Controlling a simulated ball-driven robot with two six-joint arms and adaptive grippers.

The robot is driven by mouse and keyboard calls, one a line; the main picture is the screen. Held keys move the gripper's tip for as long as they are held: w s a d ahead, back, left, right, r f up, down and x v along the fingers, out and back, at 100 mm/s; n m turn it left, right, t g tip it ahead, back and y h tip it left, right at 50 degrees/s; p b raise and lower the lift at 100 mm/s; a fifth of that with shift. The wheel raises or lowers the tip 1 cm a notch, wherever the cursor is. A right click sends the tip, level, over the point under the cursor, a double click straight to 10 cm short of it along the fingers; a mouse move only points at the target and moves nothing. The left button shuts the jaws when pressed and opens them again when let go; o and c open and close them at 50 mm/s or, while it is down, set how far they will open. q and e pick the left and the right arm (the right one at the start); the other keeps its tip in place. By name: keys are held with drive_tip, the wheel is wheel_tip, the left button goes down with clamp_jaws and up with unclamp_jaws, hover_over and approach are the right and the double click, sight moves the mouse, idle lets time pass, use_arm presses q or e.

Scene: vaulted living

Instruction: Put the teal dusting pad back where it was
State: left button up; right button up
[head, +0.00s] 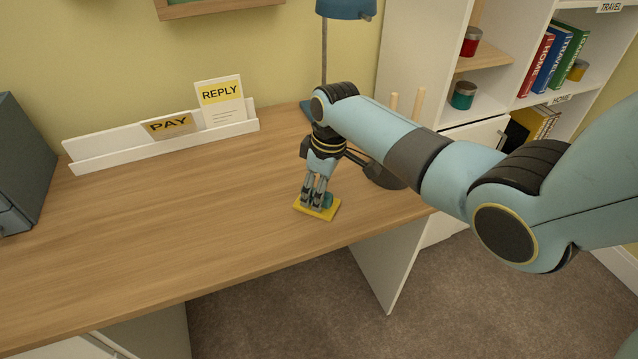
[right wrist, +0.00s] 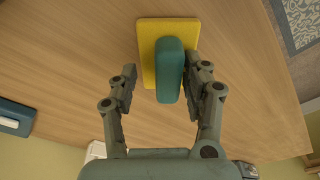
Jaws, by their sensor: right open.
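The teal dusting pad (right wrist: 169,70) is a long rounded teal block in the right wrist view. It lies over a flat yellow rectangle (right wrist: 148,40), which rests on the wooden desk. In the head view the teal part (head: 328,200) is partly hidden behind my fingers, and the yellow rectangle (head: 324,213) shows around them. My right gripper (head: 314,200) points down at the pad. Its fingers are open, one on each side of the teal block, with a visible gap on the left side. The right finger is close to the block; contact cannot be told. My left gripper is not in view.
The wooden desk (head: 180,220) is clear to the left of the pad. A white letter rack (head: 165,148) with PAY and REPLY cards stands at the back. A blue lamp (head: 345,8) and a dark holder (head: 385,178) stand near my right arm. A shelf unit is at right.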

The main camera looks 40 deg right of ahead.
wheel_tip(320, 180, up, 12)
drive_tip(key=s+p, duration=0.1)
drive_tip(key=p, duration=0.1)
drive_tip(key=shift+s+d, duration=0.25)
drive_tip(key=shift+d, duration=0.2)
drive_tip(key=s+a+r+m+t+h, duration=0.1)
drive_tip(key=s+a+r+m, duration=0.15)
drive_tip(key=s, duration=0.95)
drive_tip(key=s+a+r+m+t+h, duration=0.1)
drive_tip(key=s+a+r+m, duration=0.15)
drive_tip(key=s, duration=0.95)
drive_tip(key=s+d+f+g+b, duration=0.1)
drive_tip(key=s+d+f+b, duration=0.1)
drive_tip(key=f, duration=1.4)
drive_tip(key=s+d+f+b, duration=0.1)
drive_tip(key=f+b, duration=0.2)
drive_tip(key=f, duration=1.3)
drive_tip(key=s+d+f+m+g+b, duration=0.1)
drive_tip(key=s+f+b, duration=0.2)
drive_tip(key=s+f, duration=1.5)
drive_tip(key=shift+d+f+g, duration=0.15)
drive_tip(key=shift+f+g, duration=0.05)
drive_tip(key=shift+g, duration=0.1)
